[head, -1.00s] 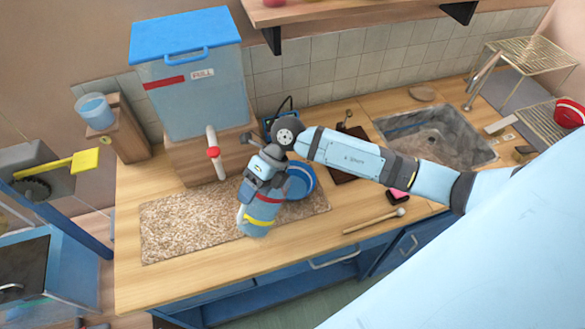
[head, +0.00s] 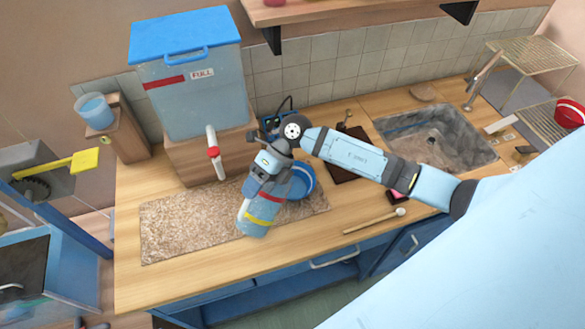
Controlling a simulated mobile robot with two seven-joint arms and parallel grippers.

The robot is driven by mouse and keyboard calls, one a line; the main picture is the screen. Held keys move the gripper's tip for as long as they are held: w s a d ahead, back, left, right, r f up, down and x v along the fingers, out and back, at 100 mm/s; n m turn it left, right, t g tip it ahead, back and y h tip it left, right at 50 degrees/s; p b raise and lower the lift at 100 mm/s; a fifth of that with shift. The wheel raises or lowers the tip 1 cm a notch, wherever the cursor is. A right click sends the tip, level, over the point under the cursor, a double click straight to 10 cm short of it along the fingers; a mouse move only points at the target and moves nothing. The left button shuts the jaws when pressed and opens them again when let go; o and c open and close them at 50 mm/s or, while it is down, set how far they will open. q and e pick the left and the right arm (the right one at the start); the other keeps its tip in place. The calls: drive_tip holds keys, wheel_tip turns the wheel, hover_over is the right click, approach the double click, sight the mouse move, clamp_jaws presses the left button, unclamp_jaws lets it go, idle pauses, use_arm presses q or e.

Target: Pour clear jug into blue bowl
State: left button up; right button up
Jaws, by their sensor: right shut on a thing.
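The clear jug (head: 259,217), bluish with a red and a yellow band, is in my right gripper (head: 268,175), which is shut on it. The jug leans in the picture, with its lower end toward the front left; whether it touches the mat is unclear. The blue bowl (head: 304,180) stands just behind and to the right of the jug, partly hidden by my gripper and the jug. I cannot see liquid moving between them. My left gripper is not in view.
A speckled mat (head: 180,225) lies under the work area. A large tank (head: 190,95) with a red-tipped tap (head: 214,152) stands behind left. A wooden mallet (head: 375,222) lies at the front right. A sink (head: 435,140) is farther right. The mat's left part is clear.

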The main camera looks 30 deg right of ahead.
drive_tip(key=shift+w+d+y, duration=0.1)
drive_tip(key=shift+d+y, duration=0.05)
drive_tip(key=shift+y, duration=0.15)
idle(0.4)
drive_tip(key=shift+w+d+f+y, duration=0.1)
drive_tip(key=shift+d+y, duration=0.1)
drive_tip(key=shift+y, duration=0.1)
drive_tip(key=shift+d, duration=0.1)
drive_tip(key=shift+g, duration=0.3)
drive_tip(key=shift+y, duration=0.3)
drive_tip(key=shift+w+d, duration=0.1)
drive_tip(key=shift+d, duration=0.05)
